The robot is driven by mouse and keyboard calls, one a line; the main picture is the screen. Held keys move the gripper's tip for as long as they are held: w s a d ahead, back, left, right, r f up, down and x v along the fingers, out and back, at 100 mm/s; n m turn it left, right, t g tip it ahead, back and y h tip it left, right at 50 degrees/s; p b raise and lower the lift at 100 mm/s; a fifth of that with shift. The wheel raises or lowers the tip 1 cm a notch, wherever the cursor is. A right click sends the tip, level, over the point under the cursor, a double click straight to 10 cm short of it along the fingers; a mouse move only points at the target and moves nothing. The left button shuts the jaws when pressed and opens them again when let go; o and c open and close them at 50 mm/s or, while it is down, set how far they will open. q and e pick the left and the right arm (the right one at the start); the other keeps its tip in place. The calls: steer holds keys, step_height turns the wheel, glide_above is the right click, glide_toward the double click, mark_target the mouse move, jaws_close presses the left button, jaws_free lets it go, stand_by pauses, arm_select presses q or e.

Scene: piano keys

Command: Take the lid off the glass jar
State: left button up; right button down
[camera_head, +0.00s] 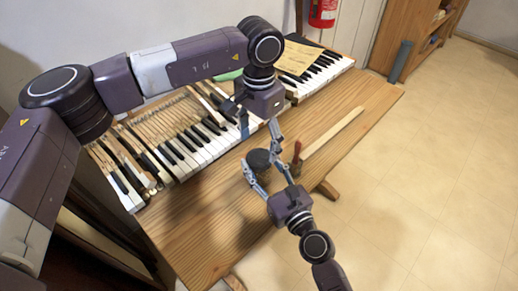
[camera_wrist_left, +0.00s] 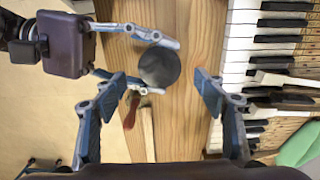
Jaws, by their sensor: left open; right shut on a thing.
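The glass jar with its round dark lid (camera_head: 258,158) stands on the wooden bench. The lid (camera_wrist_left: 159,68) is seen from above in the left wrist view, and the glass is mostly hidden under it. My right gripper (camera_head: 262,168) comes from the front edge with its fingers on either side of the jar, shut on it. It also shows in the left wrist view (camera_wrist_left: 150,65). My left gripper (camera_head: 259,130) is above the bench, pointing down near the jar. In the left wrist view its fingers (camera_wrist_left: 166,92) are spread, with nothing held between them.
The wooden bench (camera_head: 215,225) carries a row of piano keys (camera_head: 200,150) behind the jar. A red-handled tool (camera_head: 297,152) and a pale wooden strip (camera_head: 333,135) lie right of the jar. Paper (camera_head: 300,60) rests on the far keys. The bench's front left is clear.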

mark_target(259, 157)
arm_select(q)
steer(key=shift+r, duration=1.65)
arm_select(e)
steer(key=shift+f, duration=0.1)
arm_select(q)
steer(key=shift+f, duration=3.8)
steer(key=shift+c, duration=0.7)
steer(key=c, duration=1)
steer(key=o, duration=1.2)
steer(key=shift+r, duration=0.15)
steer(key=shift+r, duration=2.15)
arm_select(e)
steer(key=c, duration=0.9)
jaws_free()
